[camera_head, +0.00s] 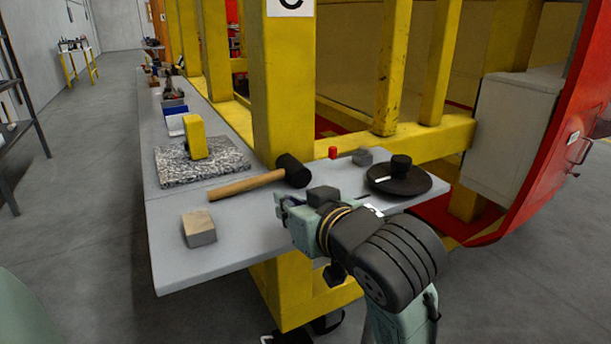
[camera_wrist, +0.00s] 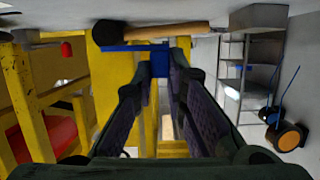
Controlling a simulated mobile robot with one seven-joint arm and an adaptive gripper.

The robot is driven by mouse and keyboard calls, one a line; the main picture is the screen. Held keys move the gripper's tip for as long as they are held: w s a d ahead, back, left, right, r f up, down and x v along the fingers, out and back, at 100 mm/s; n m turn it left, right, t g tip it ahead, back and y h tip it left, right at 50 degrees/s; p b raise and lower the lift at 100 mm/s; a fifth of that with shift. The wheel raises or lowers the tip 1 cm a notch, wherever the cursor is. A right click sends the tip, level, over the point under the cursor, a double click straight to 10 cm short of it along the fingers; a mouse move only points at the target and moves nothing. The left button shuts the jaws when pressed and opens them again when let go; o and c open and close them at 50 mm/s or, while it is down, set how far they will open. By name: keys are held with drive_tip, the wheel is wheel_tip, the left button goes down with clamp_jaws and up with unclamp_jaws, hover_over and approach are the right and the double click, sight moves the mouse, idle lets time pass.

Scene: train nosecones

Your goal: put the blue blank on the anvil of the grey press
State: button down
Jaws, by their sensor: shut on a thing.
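The blue blank (camera_wrist: 159,65) shows in the wrist view between my fingertips, with a thin blue edge reaching out to the left. My gripper (camera_wrist: 160,72) is shut on it. In the head view my gripper (camera_head: 287,208) is at the bench's front edge, just right of the hammer handle's middle and below the hammer head. The blank cannot be made out there. I cannot pick out the grey press or its anvil in either view; small things far along the bench are too small to tell.
The grey bench (camera_head: 235,245) holds a hammer (camera_head: 245,184), a pale block (camera_head: 199,228), a speckled slab (camera_head: 222,168) with a yellow block (camera_head: 194,138), and a black round plate (camera_head: 420,186). A yellow post (camera_head: 282,85) rises behind. Bare bench lies around the pale block.

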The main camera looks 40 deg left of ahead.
drive_tip(key=shift+w+a+r+p, duration=0.2)
drive_tip(key=shift+w+r+p, duration=0.2)
drive_tip(key=shift+p, duration=0.35)
drive_tip(key=w+a, duration=0.1)
drive_tip(key=w, duration=0.2)
drive_tip(key=w+a+f, duration=0.1)
drive_tip(key=w+a, duration=0.1)
drive_tip(key=w, duration=0.1)
drive_tip(key=w+a+f+p, duration=0.1)
drive_tip(key=w+a, duration=0.1)
drive_tip(key=w, duration=0.1)
drive_tip(key=shift+w+a, duration=0.15)
drive_tip(key=shift+w, duration=0.2)
drive_tip(key=shift+f+p, duration=0.35)
drive_tip(key=shift+f, duration=1.4)
drive_tip(key=shift+f, duration=0.1)
drive_tip(key=shift+f, duration=0.15)
drive_tip(key=c, duration=1.6)
unclamp_jaws()
